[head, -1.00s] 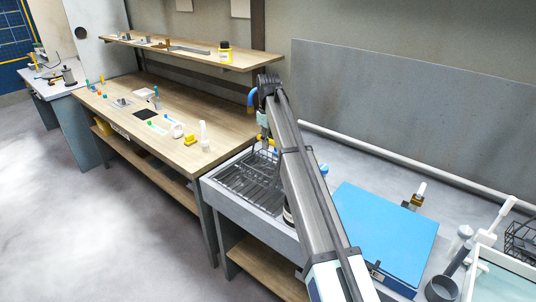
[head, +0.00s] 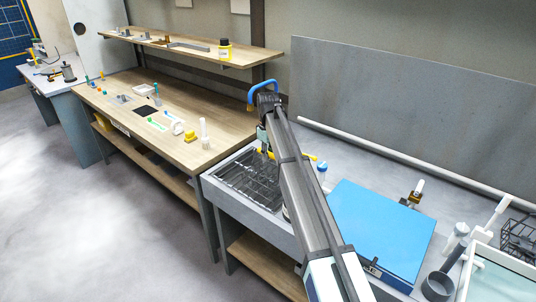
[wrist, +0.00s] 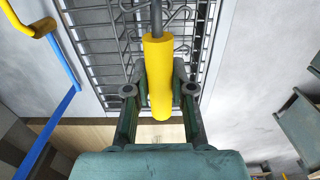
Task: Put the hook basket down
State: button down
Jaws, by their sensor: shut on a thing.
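In the wrist view my gripper (wrist: 158,92) is shut on the yellow handle of the hook basket (wrist: 157,65), one finger on each side. A grey metal rod runs up from the handle, and bent wires show beside it. A dark wire grid lies behind the handle. I cannot tell which wires belong to the basket and which to the rack below, or whether the basket touches it. In the head view my arm hides most of the basket and my fingers, above the grey basin with its wire rack (head: 240,178).
A blue flat box (head: 385,235) stands right of my arm. A blue-capped bottle (head: 321,170) is close by the arm. A white-rimmed tank (head: 500,270) and another wire basket (head: 520,238) are at the far right. The wooden workbench (head: 150,95) holds small items to the left.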

jog(key=c, duration=1)
grip_release()
jog(key=shift+f, duration=0.1)
notch_tip(320, 180, up, 12)
jog(key=b, duration=0.3)
